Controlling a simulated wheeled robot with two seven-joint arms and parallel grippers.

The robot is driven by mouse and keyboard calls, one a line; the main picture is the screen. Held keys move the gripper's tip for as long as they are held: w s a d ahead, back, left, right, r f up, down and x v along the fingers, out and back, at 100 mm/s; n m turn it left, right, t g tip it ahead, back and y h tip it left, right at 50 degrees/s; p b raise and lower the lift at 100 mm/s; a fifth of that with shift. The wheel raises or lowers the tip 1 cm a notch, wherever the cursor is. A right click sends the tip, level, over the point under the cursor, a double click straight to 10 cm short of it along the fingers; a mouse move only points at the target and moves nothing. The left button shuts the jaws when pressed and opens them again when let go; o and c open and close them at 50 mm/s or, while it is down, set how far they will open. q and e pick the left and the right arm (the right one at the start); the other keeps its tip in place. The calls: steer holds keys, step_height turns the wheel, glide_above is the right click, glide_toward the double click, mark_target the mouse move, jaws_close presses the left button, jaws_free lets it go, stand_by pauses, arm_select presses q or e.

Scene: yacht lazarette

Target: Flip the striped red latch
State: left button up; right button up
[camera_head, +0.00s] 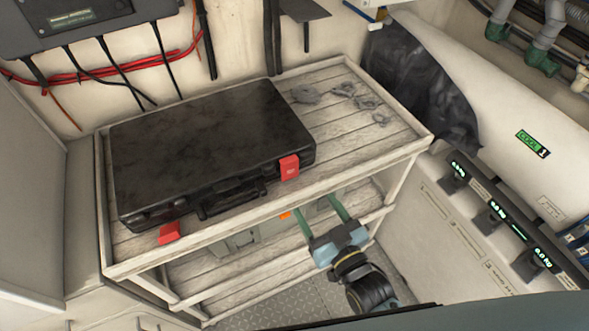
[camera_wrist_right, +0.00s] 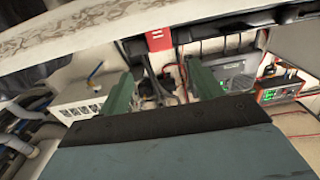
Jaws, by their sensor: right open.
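A black hard case (camera_head: 205,145) lies closed on the upper slatted shelf, its handle facing the front edge. It has two red latches: the right latch (camera_head: 289,167) bears a small pale mark, and the left latch (camera_head: 169,233) looks plain. Stripes are too small to make out. My right gripper (camera_head: 314,203) is open and empty, below and slightly right of the right latch, apart from it, at the front of the shelf. In the right wrist view its green fingers (camera_wrist_right: 160,78) are spread, with a red piece (camera_wrist_right: 158,38) beyond them. My left gripper is not in view.
Grey metal shackle-like pieces (camera_head: 345,92) lie on the shelf right of the case. A wooden rim (camera_head: 225,228) edges the shelf front. A grey-green box (camera_head: 235,243) with an orange spot sits on the lower shelf. Panels with green displays (camera_head: 497,212) stand at right.

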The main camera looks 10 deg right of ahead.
mark_target(291, 167)
steer(key=x, duration=1.1)
steer(key=shift+w+a+f, duration=0.1)
steer(key=shift+w+a, duration=0.1)
steer(key=shift+w, duration=0.15)
